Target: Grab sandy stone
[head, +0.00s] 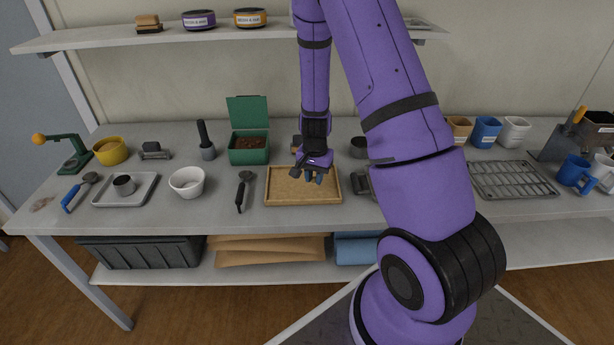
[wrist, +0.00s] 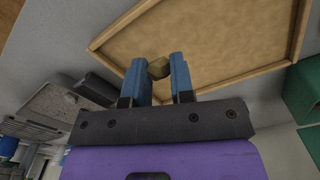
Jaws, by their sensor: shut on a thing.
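In the wrist view, a small sandy stone (wrist: 159,68), yellowish-brown and angular, sits between the blue fingertips of my gripper (wrist: 160,78). The gripper is shut on it. Behind the stone is the wood-rimmed tan tray (wrist: 205,55). In the head view, my gripper (head: 313,178) is over the tan tray (head: 283,190), toward its back right. The stone cannot be made out there. I cannot tell how high the stone is above the tray, or whether it touches it.
A green box (head: 248,150) with an open lid and brown contents stands behind the tray. A black-handled scoop (head: 242,190) lies to the left, with a white bowl (head: 187,182) beyond it. A wire rack (head: 512,179) is at the right. The tray's visible floor looks bare.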

